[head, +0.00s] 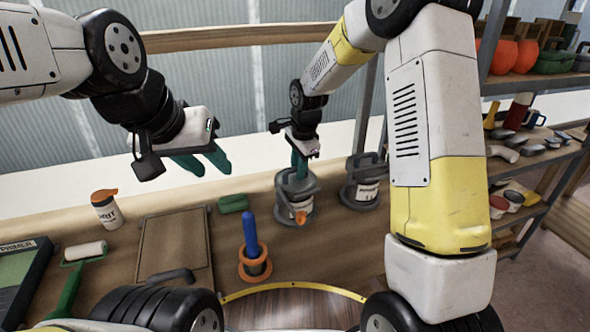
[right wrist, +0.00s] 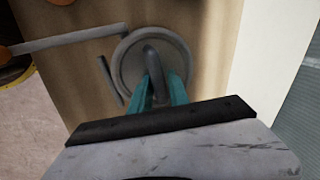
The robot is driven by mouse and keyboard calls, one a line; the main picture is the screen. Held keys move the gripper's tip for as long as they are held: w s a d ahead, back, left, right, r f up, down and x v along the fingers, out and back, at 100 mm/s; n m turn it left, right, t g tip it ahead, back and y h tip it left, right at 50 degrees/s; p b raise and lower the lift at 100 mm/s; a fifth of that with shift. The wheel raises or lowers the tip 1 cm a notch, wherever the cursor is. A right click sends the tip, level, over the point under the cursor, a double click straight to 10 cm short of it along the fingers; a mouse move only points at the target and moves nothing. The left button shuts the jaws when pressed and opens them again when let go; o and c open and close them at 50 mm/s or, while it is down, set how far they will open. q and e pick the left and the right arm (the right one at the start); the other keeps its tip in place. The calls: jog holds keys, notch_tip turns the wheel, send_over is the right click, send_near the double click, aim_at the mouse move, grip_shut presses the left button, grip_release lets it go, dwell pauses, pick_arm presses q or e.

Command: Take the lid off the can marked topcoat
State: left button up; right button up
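A grey can (head: 296,209) with a white label stands on the bench in the middle of the head view. Its label is partly hidden and I cannot read it. Its round grey lid (right wrist: 128,68) with an arched handle fills the top middle of the right wrist view and sits on the can. My right gripper (head: 299,168) comes down from above, its teal fingers on both sides of the lid's handle, apparently closed on it. A second grey can (head: 362,190), lidded, stands to the right, its label too small to read. My left gripper (head: 203,162) is open and empty above the bench.
A blue-handled tool stands in an orange holder (head: 254,266). A loaded shelf (head: 540,160) stands right.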

jog(key=shift+c, duration=0.4)
grip_shut()
jog(key=shift+r, duration=0.1)
